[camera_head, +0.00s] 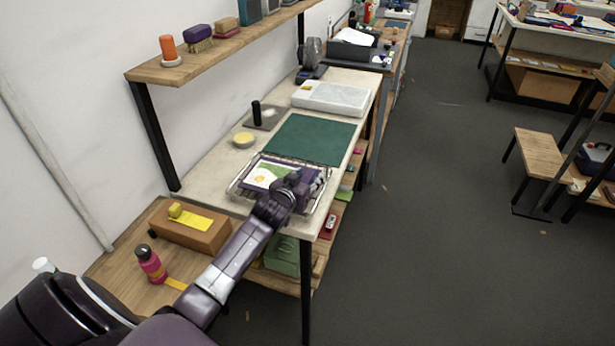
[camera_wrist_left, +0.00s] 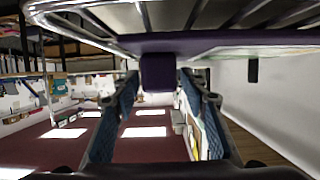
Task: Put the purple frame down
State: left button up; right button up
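The purple frame (camera_head: 262,164) lies flat in the wire rack (camera_head: 238,196) on the pale worktable. A white and green print with a yellow spot shows in it. My left gripper (camera_head: 308,182) is at the frame's near right side; its fingers are largely hidden there by my wrist. In the left wrist view the frame's purple underside (camera_wrist_left: 225,42) lies along the wire rack (camera_wrist_left: 180,14). A purple block (camera_wrist_left: 158,72) on the frame stands between the blue-padded fingertips (camera_wrist_left: 159,88), with a narrow gap visible on each side. My right gripper is in neither view.
Behind the rack lie a green mat (camera_head: 308,140) and a white box (camera_head: 331,98). A yellow disc (camera_head: 243,140) and a black upright roller (camera_head: 256,111) are to the left. A wall shelf (camera_head: 220,48) overhangs the back.

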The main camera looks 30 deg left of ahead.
pick_arm(q)
jog(key=b+v, duration=0.1)
jog(key=v, duration=1.1)
dwell(0.6)
